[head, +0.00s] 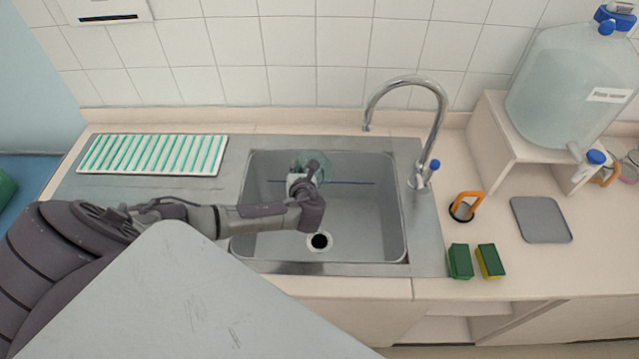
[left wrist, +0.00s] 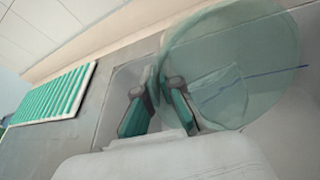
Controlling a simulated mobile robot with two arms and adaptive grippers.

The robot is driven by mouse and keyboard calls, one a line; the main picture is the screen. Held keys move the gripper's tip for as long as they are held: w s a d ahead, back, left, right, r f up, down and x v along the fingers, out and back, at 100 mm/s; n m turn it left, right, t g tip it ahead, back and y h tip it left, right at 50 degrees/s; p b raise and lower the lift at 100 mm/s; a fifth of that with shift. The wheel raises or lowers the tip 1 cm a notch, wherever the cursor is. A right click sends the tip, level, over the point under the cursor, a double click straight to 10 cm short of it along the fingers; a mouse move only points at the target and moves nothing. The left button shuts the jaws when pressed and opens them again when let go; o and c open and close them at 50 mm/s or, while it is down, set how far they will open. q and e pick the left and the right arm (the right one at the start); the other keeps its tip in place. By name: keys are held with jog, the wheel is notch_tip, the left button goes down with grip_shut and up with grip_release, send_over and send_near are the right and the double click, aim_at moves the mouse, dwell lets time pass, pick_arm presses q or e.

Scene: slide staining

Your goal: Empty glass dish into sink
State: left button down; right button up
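The sink (head: 360,220) is a grey basin set in a metal counter in the head view. My left gripper (head: 304,165) is over the sink's left part. In the left wrist view its two fingers (left wrist: 160,105) are closed on the near edge of the glass dish (left wrist: 245,50), a round, clear, greenish dish that appears tilted. In the head view only a faint part of the glass dish (head: 325,166) shows beside the gripper. Whether liquid is in the dish cannot be told. A thin blue line shows across the sink's back part. My right gripper is not in view.
A curved faucet (head: 440,130) stands at the sink's back right. A ribbed green-and-white rack (head: 152,155) lies left of the sink. Two sponges (head: 460,261), an orange-handled item (head: 467,206) and a grey mat (head: 541,219) lie to the right, below a large water bottle (head: 565,90).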

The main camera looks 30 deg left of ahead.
pick_arm(q)
jog(key=shift+s+d+r+t+y+b, duration=0.25)
jog(key=shift+s+d+t+y+b, duration=0.25)
jog(key=shift+b, duration=0.55)
jog(key=shift+s+d+b, duration=0.15)
jog(key=shift+d+b, duration=0.05)
jog(key=shift+b, duration=0.2)
jog(key=shift+s+d+r+t+y, duration=0.15)
jog(key=shift+r+t+y, duration=0.1)
jog(key=shift+t+y, duration=0.25)
jog(key=shift+s+d+b, duration=0.1)
jog(key=shift+b, duration=0.35)
